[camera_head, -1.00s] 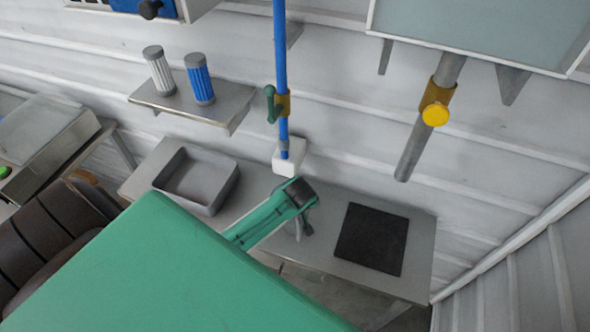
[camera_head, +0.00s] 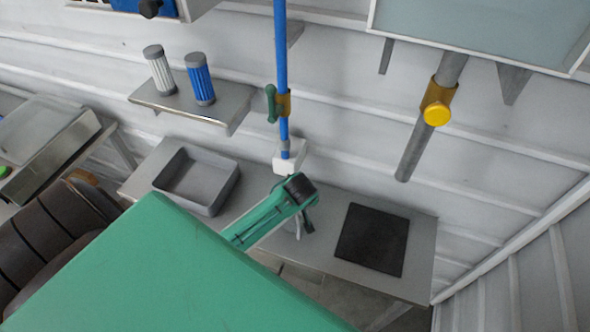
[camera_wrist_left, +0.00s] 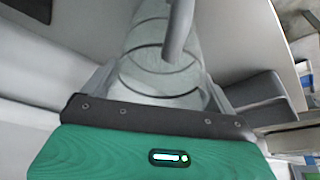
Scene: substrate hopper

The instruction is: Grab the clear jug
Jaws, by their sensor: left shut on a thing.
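The clear jug (camera_wrist_left: 158,72) shows in the left wrist view as a see-through cylinder with dark ring lines, between my two grey fingers. My left gripper (camera_wrist_left: 158,92) is shut on it. A grey curved bar, perhaps its handle, crosses in front of the jug's upper part. In the head view my left gripper (camera_head: 303,222) is over the bench, mostly hidden by my green wrist; the jug cannot be made out clearly there. My right gripper is not in view.
The grey bench (camera_head: 328,195) holds a grey tray (camera_head: 222,192) and a black mat (camera_head: 372,238). A blue pipe (camera_head: 281,60) with a green-handled valve ends at a white block (camera_head: 288,156) beside my wrist. A shelf (camera_head: 222,114) carries white and blue filters.

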